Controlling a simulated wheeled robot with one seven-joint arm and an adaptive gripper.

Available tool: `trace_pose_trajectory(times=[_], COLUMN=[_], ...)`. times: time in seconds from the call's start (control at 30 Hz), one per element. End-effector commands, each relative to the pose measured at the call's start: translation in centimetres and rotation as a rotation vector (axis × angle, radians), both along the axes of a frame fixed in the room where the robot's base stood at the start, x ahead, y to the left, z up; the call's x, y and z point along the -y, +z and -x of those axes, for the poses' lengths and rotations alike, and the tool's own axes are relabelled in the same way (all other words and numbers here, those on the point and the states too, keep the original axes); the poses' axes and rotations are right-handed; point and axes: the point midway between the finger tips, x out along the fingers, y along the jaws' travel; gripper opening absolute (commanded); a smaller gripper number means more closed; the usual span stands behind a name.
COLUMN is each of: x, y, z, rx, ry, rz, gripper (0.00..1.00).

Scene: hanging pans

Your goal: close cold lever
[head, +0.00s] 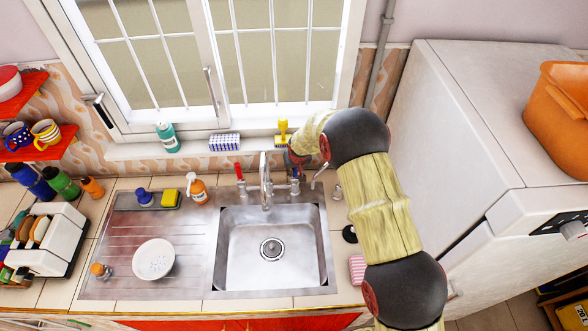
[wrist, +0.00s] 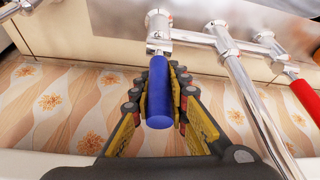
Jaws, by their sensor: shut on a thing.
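The cold lever, a blue cylindrical handle (wrist: 158,95) on a chrome valve (wrist: 158,25), lies between the two yellow-and-black fingers of my gripper (wrist: 158,78) in the wrist view. My gripper is shut on the handle, with a finger along each side. In the head view my gripper (head: 294,162) is at the right side of the chrome faucet (head: 265,185), behind the sink, and hides the blue handle. The red lever (head: 239,171) stands on the faucet's left; it also shows at the right edge of the wrist view (wrist: 306,98).
The sink (head: 270,245) is empty. A white bowl (head: 154,259) sits on the drainboard. An orange bottle (head: 197,188) stands left of the faucet. A white refrigerator (head: 460,140) stands close on my arm's right.

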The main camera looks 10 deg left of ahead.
Motion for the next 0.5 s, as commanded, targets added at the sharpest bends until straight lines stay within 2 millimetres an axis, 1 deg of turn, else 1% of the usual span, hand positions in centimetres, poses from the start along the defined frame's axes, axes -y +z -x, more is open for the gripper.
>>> trace_pose_trajectory(times=[0.1, 0.5], x=[0.03, 0.04], y=[0.01, 0.01], z=[-0.01, -0.03], rx=[0.000, 0.000], ry=[0.000, 0.001], rz=[0.000, 0.000], gripper=[0.00, 0.00])
